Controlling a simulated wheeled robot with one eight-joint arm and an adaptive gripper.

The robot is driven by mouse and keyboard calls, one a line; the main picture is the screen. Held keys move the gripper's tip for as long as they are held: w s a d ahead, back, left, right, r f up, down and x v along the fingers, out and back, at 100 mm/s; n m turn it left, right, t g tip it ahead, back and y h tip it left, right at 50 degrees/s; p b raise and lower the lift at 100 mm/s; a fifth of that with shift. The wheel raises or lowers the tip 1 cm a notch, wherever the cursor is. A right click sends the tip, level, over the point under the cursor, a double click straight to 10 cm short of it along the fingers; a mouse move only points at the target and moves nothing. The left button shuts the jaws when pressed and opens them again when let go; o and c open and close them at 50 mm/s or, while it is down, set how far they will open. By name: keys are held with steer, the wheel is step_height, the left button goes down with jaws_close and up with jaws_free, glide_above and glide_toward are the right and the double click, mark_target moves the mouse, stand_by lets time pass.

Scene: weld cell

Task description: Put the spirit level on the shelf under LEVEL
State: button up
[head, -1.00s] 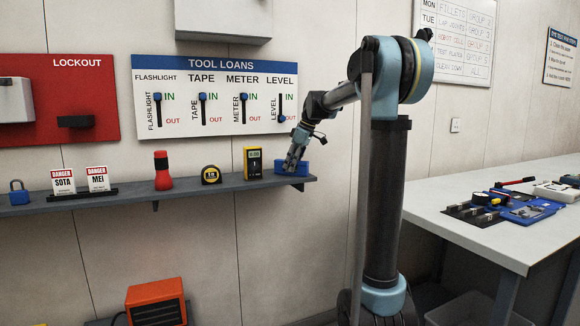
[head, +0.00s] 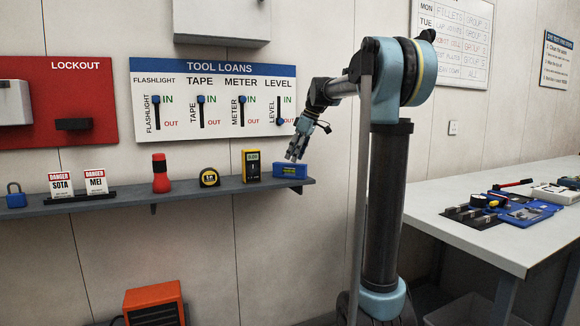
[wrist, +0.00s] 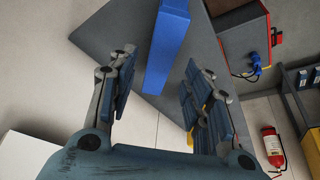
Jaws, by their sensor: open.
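The blue spirit level (head: 289,170) lies on the grey wall shelf (head: 222,188) at its right end, below the LEVEL column of the tool loans board (head: 213,97). My gripper (head: 294,158) is just above the level, tilted downward. In the wrist view the level (wrist: 167,45) shows as a blue bar beyond and between the two spread fingers of my gripper (wrist: 157,85). The fingers are open and apart from it, with nothing between their pads.
Left of the level on the shelf stand a yellow meter (head: 251,165), a tape measure (head: 209,177) and a red flashlight (head: 161,173). Further left are danger tags and a blue padlock (head: 15,196). A workbench (head: 480,236) with tools is at right.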

steer(key=v, duration=0.6)
steer(key=s+d+f+m+h, duration=0.1)
steer(key=s+d+f+m, duration=0.25)
steer(key=s+f, duration=0.5)
steer(key=s+d+f+m+h, duration=0.1)
steer(key=s+d+f+m, duration=0.4)
steer(key=s, duration=0.7)
steer(key=s+d+f+m+h, duration=0.1)
steer(key=s+d+f+m, duration=0.1)
steer(key=s+f, duration=0.7)
steer(key=s+d+f+m+h, duration=0.1)
steer(key=s+f+m, duration=0.2)
steer(key=s+f, duration=0.7)
step_height(320, 180, down, 5)
steer(key=shift+d+f, duration=0.1)
steer(key=shift+d, duration=0.3)
steer(key=shift+w+f, duration=0.15)
steer(key=shift+w, duration=0.35)
